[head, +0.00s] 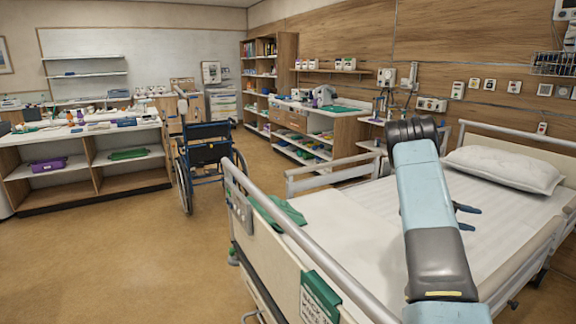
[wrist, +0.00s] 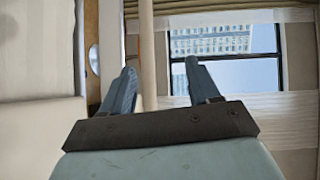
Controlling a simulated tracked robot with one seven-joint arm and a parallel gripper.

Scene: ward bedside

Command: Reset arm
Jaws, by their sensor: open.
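My arm rises in front of the bed in the head view, light blue with dark grey joints. My gripper (head: 466,217) shows partly there, with two dark fingers sticking out to the right from behind the arm, over the bed's white mattress (head: 345,232). In the wrist view my gripper (wrist: 162,92) has its two blue-grey fingers spread apart. Nothing is held between them. A pale vertical post (wrist: 147,50) shows beyond the gap. The rest of the hand is hidden behind the arm in the head view.
The bed's side rail (head: 300,241) and footboard lie close in front, with a green cloth (head: 279,213) at the left edge. A pillow (head: 503,168) lies at the far end. A wheelchair (head: 207,152) stands left. The floor (head: 110,250) at left is clear. The wrist view shows a window (wrist: 226,58).

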